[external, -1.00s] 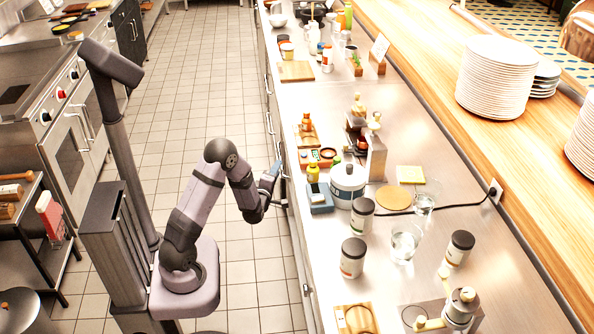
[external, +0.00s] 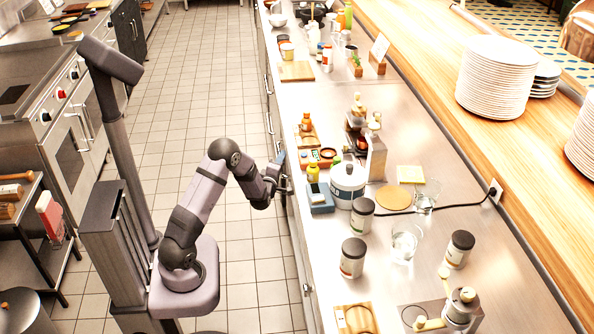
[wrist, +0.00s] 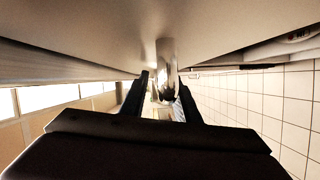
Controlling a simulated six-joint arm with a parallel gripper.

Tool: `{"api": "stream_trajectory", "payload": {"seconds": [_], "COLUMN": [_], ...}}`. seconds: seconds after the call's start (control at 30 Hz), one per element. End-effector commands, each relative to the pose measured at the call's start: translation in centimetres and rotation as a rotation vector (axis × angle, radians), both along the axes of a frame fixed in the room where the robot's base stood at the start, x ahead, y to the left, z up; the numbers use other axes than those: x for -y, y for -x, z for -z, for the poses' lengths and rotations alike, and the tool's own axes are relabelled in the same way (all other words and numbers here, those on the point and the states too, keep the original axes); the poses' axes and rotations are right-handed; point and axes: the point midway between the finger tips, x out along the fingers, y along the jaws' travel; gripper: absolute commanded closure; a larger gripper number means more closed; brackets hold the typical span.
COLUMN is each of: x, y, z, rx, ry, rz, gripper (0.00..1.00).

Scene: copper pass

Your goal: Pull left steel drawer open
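My gripper (external: 279,163) is at the front face of the steel counter, level with its drawers and just below the worktop edge. In the wrist view, the two dark fingers of my gripper (wrist: 163,88) stand apart, one on each side of a shiny metal handle bar (wrist: 165,60). I cannot tell whether either finger touches the bar. The steel drawer front (wrist: 80,28) fills the top of the wrist view. In the external view my arm partly hides the drawer fronts, and I see no clear gap at the drawer.
The steel worktop (external: 425,130) holds a white pot (external: 348,182), a blue box (external: 319,198) and several jars near my gripper. More bar handles (external: 268,122) line the counter front. The tiled aisle (external: 200,110) beside the counter is clear.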

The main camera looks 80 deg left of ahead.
Motion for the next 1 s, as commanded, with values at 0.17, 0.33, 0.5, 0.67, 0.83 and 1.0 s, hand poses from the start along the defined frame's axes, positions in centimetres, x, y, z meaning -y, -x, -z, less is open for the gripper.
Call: {"api": "stream_trajectory", "payload": {"seconds": [0.17, 0.33, 0.5, 0.67, 0.83, 1.0], "x": [0.0, 0.0, 0.0, 0.0, 0.0, 0.0], "y": [0.0, 0.0, 0.2, 1.4, 4.2, 8.5], "z": [0.0, 0.0, 0.1, 0.2, 0.2, 0.3], "rx": [0.000, 0.000, 0.000, -0.001, -0.001, -0.001], "ry": [0.000, 0.001, 0.001, 0.003, 0.002, 0.002], "rz": [0.000, 0.000, 0.000, -0.002, -0.004, -0.009], "gripper": [0.88, 1.00, 1.00, 1.00, 1.00, 1.00]}}
